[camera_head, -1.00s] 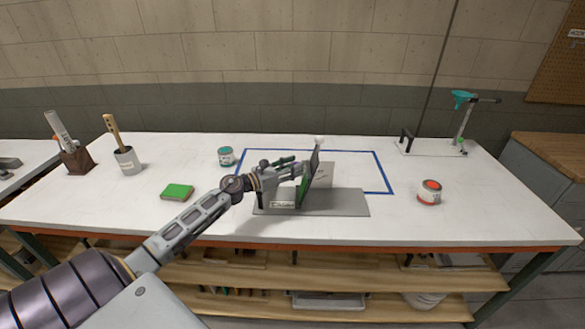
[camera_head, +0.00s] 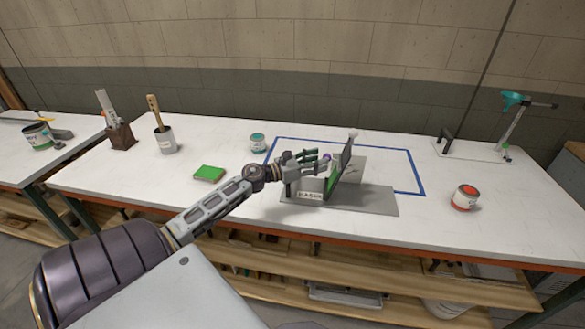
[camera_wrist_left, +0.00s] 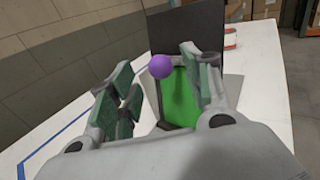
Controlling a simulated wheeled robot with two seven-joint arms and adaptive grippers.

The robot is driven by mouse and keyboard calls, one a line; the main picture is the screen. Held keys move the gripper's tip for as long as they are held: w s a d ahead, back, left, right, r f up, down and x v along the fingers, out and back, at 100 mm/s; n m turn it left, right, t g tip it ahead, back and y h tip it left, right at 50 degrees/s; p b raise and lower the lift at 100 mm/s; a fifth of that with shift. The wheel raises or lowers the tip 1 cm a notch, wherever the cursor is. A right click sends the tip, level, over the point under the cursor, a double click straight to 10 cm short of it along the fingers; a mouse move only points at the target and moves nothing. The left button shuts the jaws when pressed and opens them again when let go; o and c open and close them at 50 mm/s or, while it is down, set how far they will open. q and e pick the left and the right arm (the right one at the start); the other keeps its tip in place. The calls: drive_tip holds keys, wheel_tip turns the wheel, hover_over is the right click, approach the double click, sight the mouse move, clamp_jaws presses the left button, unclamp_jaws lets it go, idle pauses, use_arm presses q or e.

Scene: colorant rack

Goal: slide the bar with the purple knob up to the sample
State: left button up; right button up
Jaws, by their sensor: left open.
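The purple knob (camera_wrist_left: 160,66) shows in the left wrist view at the top of a bar with a green face (camera_wrist_left: 182,100). In the head view the knob (camera_head: 327,157) is small and partly hidden by fingers. A dark upright panel (camera_wrist_left: 185,30) stands behind the bar; I cannot tell whether it is the sample. The grey fixture base (camera_head: 372,205) lies flat on the table. My left gripper (camera_head: 318,163) is open, and in the wrist view its fingers (camera_wrist_left: 158,60) stand either side of the knob, with no clear contact. My right gripper is not in view.
A blue outline (camera_head: 418,175) marks the table.

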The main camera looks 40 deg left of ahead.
use_arm(q)
drive_tip(key=v, duration=0.9)
idle(0.3)
